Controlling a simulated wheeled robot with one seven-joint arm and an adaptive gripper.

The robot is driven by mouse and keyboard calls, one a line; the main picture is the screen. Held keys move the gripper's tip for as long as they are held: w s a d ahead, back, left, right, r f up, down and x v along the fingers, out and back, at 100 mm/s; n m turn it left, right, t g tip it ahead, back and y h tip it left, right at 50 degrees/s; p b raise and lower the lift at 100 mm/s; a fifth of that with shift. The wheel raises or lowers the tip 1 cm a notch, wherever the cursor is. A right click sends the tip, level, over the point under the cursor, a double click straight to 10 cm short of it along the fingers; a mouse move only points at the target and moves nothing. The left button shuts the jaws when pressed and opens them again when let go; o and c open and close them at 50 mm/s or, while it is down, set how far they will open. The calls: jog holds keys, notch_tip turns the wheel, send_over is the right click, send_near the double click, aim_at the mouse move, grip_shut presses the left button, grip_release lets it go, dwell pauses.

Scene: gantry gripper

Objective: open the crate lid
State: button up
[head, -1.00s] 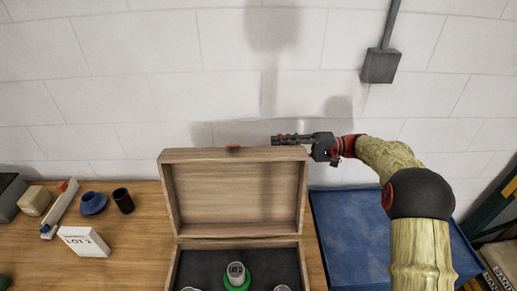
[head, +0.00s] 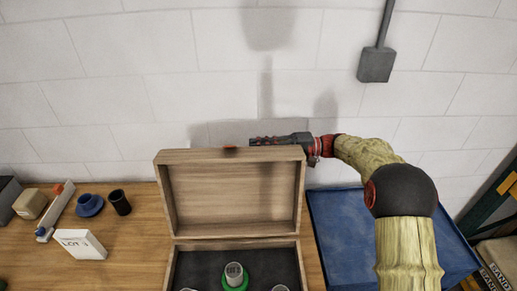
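The wooden crate stands on the table with its lid (head: 232,200) swung up, about upright, its inner face toward me. A small red piece (head: 230,149) sits at the middle of the lid's top edge. The crate's dark-lined inside (head: 203,268) shows below, with a grey capped item on a green ring (head: 235,275) in it. My gripper (head: 258,141) is at the lid's top edge, right of the red piece, pointing left. Its lower part is partly hidden behind the lid. I cannot tell whether its fingers are apart or whether it touches the lid.
A blue tray (head: 350,245) lies right of the crate under my arm. On the wooden table (head: 130,265) at left are a white LOT card (head: 82,244), a blue cup-like piece (head: 89,205), a dark cup (head: 120,202) and a beige block (head: 30,204). A brick wall stands close behind.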

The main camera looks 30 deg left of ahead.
aim_at(259, 154)
jog(key=c, duration=0.4)
jog(key=shift+f, duration=0.15)
dwell(0.4)
jog(key=shift+s+d, duration=0.1)
jog(key=shift+s+d+r+n+b, duration=0.4)
jog(key=shift+s+d+r+b, duration=0.1)
jog(key=shift+s+b, duration=0.25)
jog(key=shift+s+d+r+n+b, duration=0.4)
jog(key=shift+s+r+b, duration=0.2)
jog(key=shift+s, duration=0.25)
jog(key=shift+s+d+r+n+b, duration=0.45)
jog(key=shift+s+b, duration=0.2)
jog(key=shift+s, duration=0.15)
